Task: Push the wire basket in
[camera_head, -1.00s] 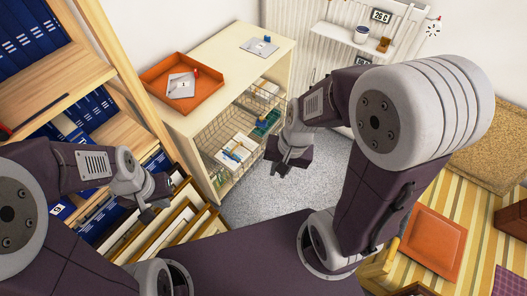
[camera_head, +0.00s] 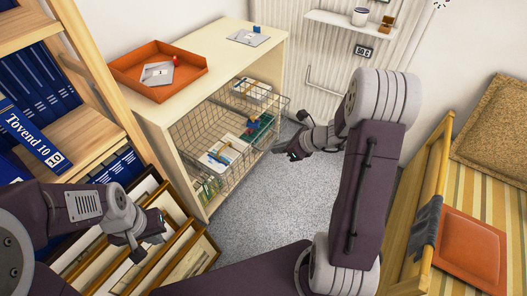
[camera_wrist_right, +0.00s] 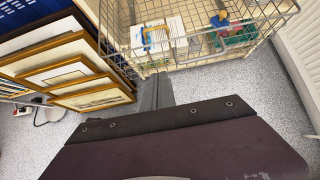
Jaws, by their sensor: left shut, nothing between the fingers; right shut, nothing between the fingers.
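The wire basket (camera_head: 243,165) sticks out of the open front of a cream cabinet (camera_head: 163,118) and holds papers and small coloured items. It also shows at the top of the right wrist view (camera_wrist_right: 202,60). My right gripper (camera_head: 286,154) is shut and empty, just outside the basket's front, over the grey floor. In the right wrist view its fingers (camera_wrist_right: 157,92) point towards the basket's front side. I cannot tell if they touch it. My left gripper (camera_head: 150,246) is shut and empty, above the framed prints at the lower left.
Framed prints (camera_head: 178,262) lean in a row before the cabinet, close to the basket's left end. A bookcase (camera_head: 75,130) with blue binders stands left. An orange tray (camera_head: 130,72) lies on the cabinet. A striped daybed (camera_head: 472,190) is at right. Grey carpet (camera_head: 255,215) is clear between.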

